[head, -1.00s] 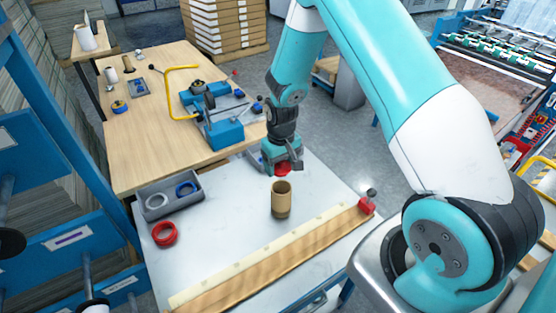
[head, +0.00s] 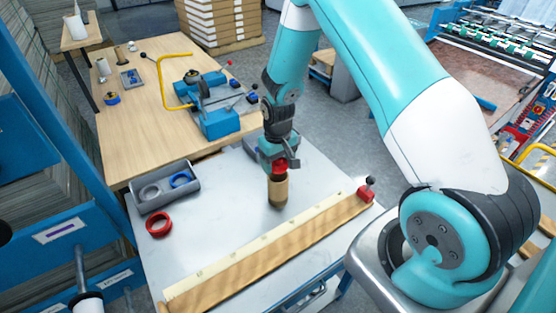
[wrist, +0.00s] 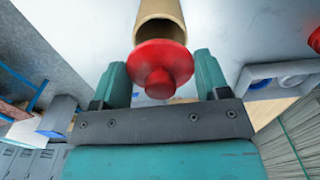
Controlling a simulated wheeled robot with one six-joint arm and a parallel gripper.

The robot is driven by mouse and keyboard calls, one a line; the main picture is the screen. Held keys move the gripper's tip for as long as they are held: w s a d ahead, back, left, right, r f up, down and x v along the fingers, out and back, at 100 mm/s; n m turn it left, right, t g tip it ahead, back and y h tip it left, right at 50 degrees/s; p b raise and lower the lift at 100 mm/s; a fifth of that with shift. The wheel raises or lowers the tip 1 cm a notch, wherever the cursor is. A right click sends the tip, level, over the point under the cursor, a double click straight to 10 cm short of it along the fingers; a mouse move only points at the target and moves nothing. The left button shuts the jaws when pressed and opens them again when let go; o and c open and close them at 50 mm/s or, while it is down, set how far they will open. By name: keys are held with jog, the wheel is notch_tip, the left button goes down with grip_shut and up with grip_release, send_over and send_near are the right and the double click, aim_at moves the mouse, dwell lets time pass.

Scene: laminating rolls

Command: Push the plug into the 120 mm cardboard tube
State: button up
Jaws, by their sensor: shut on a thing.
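The cardboard tube (head: 278,193) stands upright on the grey metal table. My gripper (head: 277,160) is above it, pointing down and shut on the red plug (head: 279,167). In the wrist view, the plug (wrist: 160,64) is between the two teal fingers, with its round flange toward the tube and its knob toward the gripper. The tube (wrist: 160,13) opens just beyond the flange there. Part of its open mouth shows past the flange, so the plug covers only part of the mouth. I cannot tell whether the plug touches the rim.
A red ring (head: 159,224) and a grey tray (head: 138,197) with rings are at the table's left. A long ruler bar (head: 270,248) with a red end stop (head: 365,194) lies along the front. A wooden bench (head: 135,150) with a blue device (head: 220,120) stands behind.

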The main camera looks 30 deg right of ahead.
jog(key=shift+f+b, duration=1.25)
jog(key=shift+f, duration=0.65)
jog(key=shift+s+f, duration=0.1)
jog(key=shift+f, duration=0.1)
jog(key=shift+s+f+b, duration=0.15)
jog(key=shift+f+b, duration=0.05)
jog(key=shift+b, duration=0.1)
jog(key=o, duration=0.8)
jog(key=shift+o, duration=0.9)
jog(key=shift+r, duration=0.35)
notch_tip(320, 180, up, 18)
jog(key=b, duration=0.3)
jog(key=shift+b, duration=0.35)
jog(key=s+a+r+n+y, duration=0.2)
jog(key=s+a+r+n, duration=0.1)
jog(key=s+a, duration=0.6)
jog(key=s+a+r+n+y, duration=0.2)
jog(key=s+a+r+n, duration=0.2)
jog(key=s+a, duration=0.4)
jog(key=s+r, duration=0.1)
jog(key=s, duration=0.6)
jog(key=shift+s+a, duration=0.15)
jog(key=shift+a, duration=0.2)
